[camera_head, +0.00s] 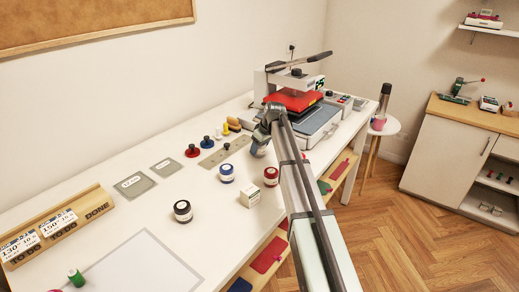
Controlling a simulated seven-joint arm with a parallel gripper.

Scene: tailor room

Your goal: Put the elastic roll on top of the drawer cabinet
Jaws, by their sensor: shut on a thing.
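My arm reaches from the bottom right over the white worktable, and my gripper (260,142) is low over its far part, just in front of the heat press. The gripper is shut on a small pale-and-blue round thing (260,151), mostly hidden by the fingers. I cannot tell whether it is the elastic roll. No other thing in view is clearly an elastic roll. A white cabinet with a wooden top (445,160) stands at the right, apart from the table. It shows a handle and open shelves; I cannot tell whether it is the drawer cabinet.
The heat press (297,98) with its red platen stands behind my gripper. Jars, including a blue one (226,172) and a black one (183,211), and a white box (249,194) stand nearby. The cabinet top carries small machines.

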